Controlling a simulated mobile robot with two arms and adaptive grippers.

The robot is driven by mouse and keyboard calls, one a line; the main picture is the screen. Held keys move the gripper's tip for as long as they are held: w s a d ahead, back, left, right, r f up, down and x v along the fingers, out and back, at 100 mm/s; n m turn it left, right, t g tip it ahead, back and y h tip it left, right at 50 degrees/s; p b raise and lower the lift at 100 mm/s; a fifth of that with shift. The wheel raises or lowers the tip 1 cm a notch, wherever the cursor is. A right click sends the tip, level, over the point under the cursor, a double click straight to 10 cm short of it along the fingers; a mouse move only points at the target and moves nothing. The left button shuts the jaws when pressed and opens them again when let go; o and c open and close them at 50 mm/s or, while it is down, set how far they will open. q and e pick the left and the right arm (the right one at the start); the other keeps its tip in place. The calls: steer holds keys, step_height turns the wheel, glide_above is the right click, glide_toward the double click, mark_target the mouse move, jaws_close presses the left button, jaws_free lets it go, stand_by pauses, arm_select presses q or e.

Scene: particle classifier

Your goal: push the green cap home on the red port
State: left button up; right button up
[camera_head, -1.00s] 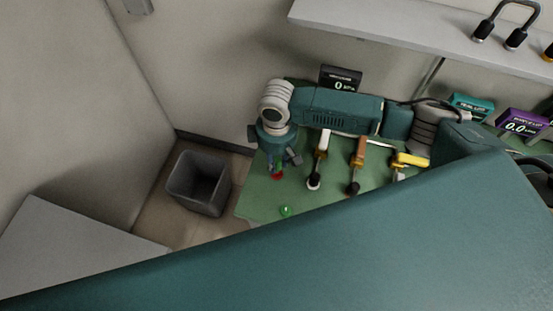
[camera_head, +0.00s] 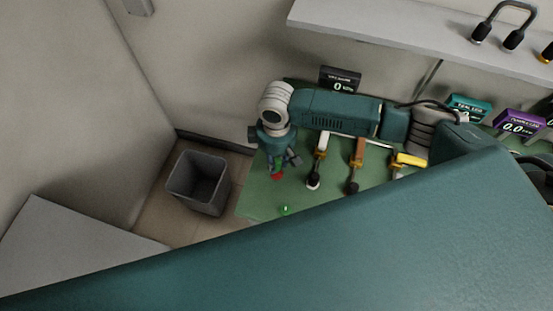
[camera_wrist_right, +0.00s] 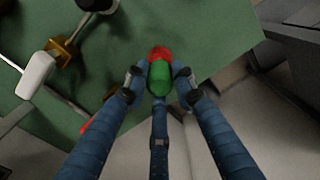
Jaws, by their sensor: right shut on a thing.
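My right gripper (camera_head: 281,166) points down over the far-left part of the green bench (camera_head: 262,205). I cannot tell whether the cap is fully seated. My left gripper is not in view.
Valve handles in white (camera_head: 322,142), brown (camera_head: 357,152) and yellow (camera_head: 409,160) stand right of the gripper. A small green light (camera_head: 286,210) is near the bench front. A grey bin (camera_head: 199,183) stands on the floor left. A shelf (camera_head: 420,30) hangs above.

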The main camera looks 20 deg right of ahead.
mark_target(277, 166)
steer(key=shift+f+b, duration=0.55)
steer(key=shift+f, duration=1.2)
steer(key=o, duration=1.1)
steer(key=shift+r, duration=0.1)
step_height(277, 166, up, 12)
steer(key=shift+f, duration=0.1)
